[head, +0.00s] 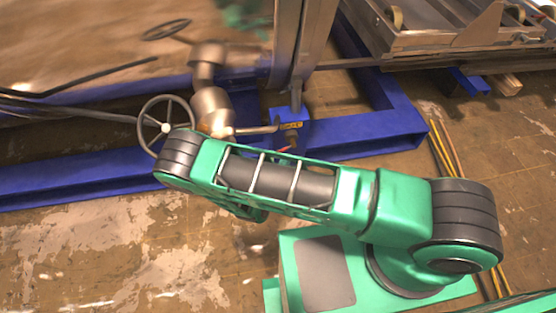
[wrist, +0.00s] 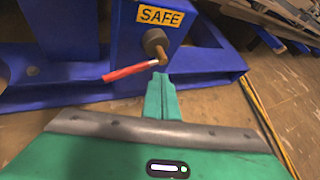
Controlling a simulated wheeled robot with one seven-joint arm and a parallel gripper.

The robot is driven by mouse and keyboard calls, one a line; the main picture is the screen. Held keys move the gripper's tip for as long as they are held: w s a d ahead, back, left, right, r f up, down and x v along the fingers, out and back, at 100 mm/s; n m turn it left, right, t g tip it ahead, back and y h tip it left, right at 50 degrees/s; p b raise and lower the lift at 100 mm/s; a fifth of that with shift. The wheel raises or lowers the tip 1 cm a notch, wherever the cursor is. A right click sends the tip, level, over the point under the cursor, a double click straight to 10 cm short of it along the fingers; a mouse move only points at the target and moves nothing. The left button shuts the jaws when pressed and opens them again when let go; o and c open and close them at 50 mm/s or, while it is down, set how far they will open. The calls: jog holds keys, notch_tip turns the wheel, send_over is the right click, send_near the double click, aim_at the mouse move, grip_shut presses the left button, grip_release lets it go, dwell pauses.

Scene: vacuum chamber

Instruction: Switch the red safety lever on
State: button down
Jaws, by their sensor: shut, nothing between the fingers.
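The red safety lever (wrist: 130,72) shows in the wrist view as a red handle that points left and slightly down from a brass-coloured joint under a round dark knob. The knob sits on the front of a blue post (wrist: 128,40) with a yellow "SAFE" label (wrist: 160,15). In the head view only a small bit of the red lever (head: 284,149) shows above my arm. My gripper (wrist: 161,78) is shut and empty, its green fingertips just below the lever's right end. I cannot tell whether they touch it. My arm hides the gripper in the head view.
Blue floor beams (head: 370,132) run behind my arm. A handwheel (head: 166,127) and metal pipework (head: 210,105) stand left of the lever. Yellow cables (head: 446,155) lie on the floor at right. A metal cart (head: 440,45) stands at back right. Open floor shows at front left.

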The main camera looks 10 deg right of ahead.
jog(key=s+a+f+n+t+y, duration=0.1)
jog(key=s+a+f+n+y, duration=0.25)
jog(key=f+n, duration=0.3)
jog(key=w+f, duration=0.2)
jog(key=w, duration=0.7)
jog(key=shift+d, duration=0.4)
jog(key=shift+w, duration=0.1)
